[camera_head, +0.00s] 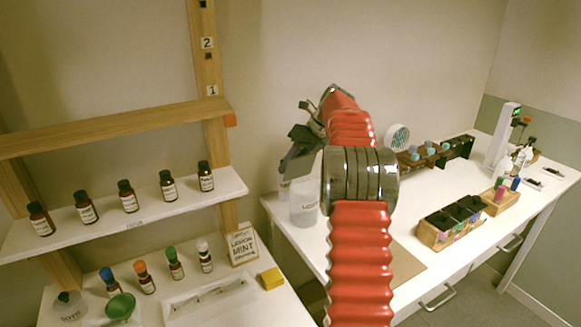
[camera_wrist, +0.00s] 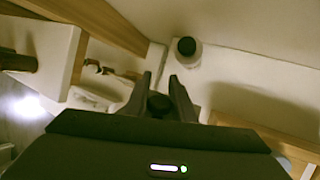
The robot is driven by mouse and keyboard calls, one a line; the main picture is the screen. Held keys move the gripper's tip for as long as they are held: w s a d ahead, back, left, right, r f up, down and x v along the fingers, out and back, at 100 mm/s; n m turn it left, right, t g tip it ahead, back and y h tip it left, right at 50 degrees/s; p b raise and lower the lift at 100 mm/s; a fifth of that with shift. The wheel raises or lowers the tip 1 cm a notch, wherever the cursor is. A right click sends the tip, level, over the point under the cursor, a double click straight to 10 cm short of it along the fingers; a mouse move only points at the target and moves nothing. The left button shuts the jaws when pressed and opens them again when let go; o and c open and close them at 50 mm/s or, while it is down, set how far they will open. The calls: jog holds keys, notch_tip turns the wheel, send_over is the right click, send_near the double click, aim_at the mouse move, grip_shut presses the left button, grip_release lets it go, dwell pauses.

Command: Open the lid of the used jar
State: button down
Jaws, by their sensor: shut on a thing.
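A translucent jar (camera_head: 304,208) with a small dark label, too blurred to read surely, stands on the white bench just left of my arm. My gripper (camera_head: 297,138) is above and beside it, partly hidden by my wrist. In the wrist view my two fingers (camera_wrist: 162,82) are shut on a dark round knob (camera_wrist: 158,104), which looks like the lid's knob. The lid's plate is mostly hidden, so I cannot tell whether it touches the jar. A pale container with a black top (camera_wrist: 187,48) stands beyond the fingertips.
A shelf (camera_head: 150,216) with several brown bottles is at left. Below it are bottles with coloured caps, a green funnel (camera_head: 121,306), a lemon mint sign (camera_head: 242,246) and a yellow block (camera_head: 272,278). A wooden box (camera_head: 430,236) and a bottle rack (camera_head: 458,148) are right of my arm.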

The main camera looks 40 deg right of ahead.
jog(key=shift+w+d+f+g, duration=0.1)
jog(key=shift+w+d+g, duration=0.1)
jog(key=shift+w+g, duration=0.8)
jog(key=shift+s+f+m+g, duration=0.15)
jog(key=shift+s+m+g, duration=0.25)
jog(key=shift+g, duration=0.1)
jog(key=shift+s+a+f, duration=0.1)
jog(key=shift+s+f, duration=0.05)
jog(key=shift+f, duration=0.05)
jog(key=c, duration=1.6)
grip_release()
jog(key=shift+o, duration=0.2)
jog(key=shift+r, duration=0.1)
